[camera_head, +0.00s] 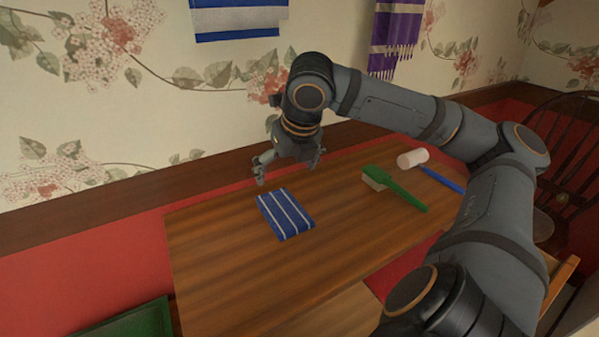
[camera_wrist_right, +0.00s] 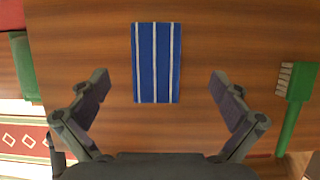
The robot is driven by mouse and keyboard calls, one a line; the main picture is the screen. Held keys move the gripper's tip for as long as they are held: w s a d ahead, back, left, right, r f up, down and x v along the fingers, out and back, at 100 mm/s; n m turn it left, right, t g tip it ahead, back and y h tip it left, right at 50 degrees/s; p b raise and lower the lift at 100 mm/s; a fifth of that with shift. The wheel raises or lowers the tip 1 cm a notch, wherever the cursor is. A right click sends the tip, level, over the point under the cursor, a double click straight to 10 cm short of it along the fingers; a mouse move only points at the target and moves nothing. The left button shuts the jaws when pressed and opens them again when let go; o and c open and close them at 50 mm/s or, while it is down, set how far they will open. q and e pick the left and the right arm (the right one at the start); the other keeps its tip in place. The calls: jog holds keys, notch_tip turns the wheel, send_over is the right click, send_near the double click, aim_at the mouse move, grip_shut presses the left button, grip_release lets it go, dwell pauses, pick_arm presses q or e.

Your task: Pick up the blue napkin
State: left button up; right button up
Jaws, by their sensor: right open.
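The blue napkin (camera_head: 285,213) with white stripes lies folded on the wooden table in the head view. It also shows in the right wrist view (camera_wrist_right: 156,62), ahead of and between the fingers. My right gripper (camera_head: 288,173) is above the table, just behind the napkin as the head view shows it. Its fingers are spread wide in the wrist view (camera_wrist_right: 156,90) and hold nothing. The napkin appears apart from both fingers. My left gripper is not in view.
The wooden table (camera_head: 220,270) has clear room left of and in front of the napkin. A green brush (camera_head: 394,188) and a white-headed tool with a blue handle (camera_head: 430,168) lie to the right. A dark chair (camera_head: 570,150) stands at the far right. A green object (camera_head: 125,325) is at lower left.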

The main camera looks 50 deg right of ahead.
aim_at(276, 200)
jog(key=x, duration=0.3)
jog(key=b+x, duration=0.1)
jog(key=x, duration=0.1)
jog(key=shift+s+a+f, duration=0.1)
jog(key=shift+s+a, duration=0.05)
jog(key=shift+a, duration=0.05)
jog(key=p+x, duration=0.2)
jog(key=x, duration=0.1)
jog(key=shift+w+a+f, duration=0.1)
jog(key=shift+w+f, duration=0.5)
jog(key=shift+f, duration=0.3)
pick_arm(q)
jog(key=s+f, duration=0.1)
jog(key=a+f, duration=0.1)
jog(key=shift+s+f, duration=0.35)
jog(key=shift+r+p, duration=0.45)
jog(key=shift+p, duration=0.15)
pick_arm(e)
jog(key=shift+f, duration=0.2)
